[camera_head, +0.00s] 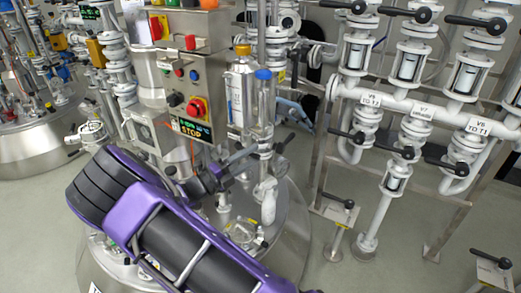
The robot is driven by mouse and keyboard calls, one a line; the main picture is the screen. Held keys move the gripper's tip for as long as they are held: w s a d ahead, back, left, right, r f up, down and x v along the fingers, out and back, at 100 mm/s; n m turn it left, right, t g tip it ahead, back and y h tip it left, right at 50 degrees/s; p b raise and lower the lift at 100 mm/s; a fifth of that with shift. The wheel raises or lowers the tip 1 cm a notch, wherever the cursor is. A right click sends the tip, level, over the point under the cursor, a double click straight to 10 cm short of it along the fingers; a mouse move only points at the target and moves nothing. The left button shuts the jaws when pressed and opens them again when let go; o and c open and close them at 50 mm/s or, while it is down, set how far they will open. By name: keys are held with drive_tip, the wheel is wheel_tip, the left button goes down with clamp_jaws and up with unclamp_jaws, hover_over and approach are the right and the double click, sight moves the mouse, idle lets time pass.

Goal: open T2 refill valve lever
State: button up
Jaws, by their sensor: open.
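Several valves with black levers stand on the white pipework at the right. One upper lever (405,12) and one lower lever (400,152) point roughly sideways. A label (370,99) on the left branch reads V6 with a "TO T" line; its last digit is too small to tell. No label clearly reads T2, so I cannot tell which lever is the refill one. My gripper (236,168) is dark, open and seemingly empty, in front of the tank's fittings below the control box. It is left of the valve pipework and apart from its levers; my purple arm hides part of the tank.
A steel control box (190,75) with buttons and a STOP display stands on the steel tank (292,215). Another tank (30,135) is at the left. Low black-handled valves (338,200) stand on the right floor.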

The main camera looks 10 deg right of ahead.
drive_tip(key=shift+x, duration=1.85)
clamp_jaws()
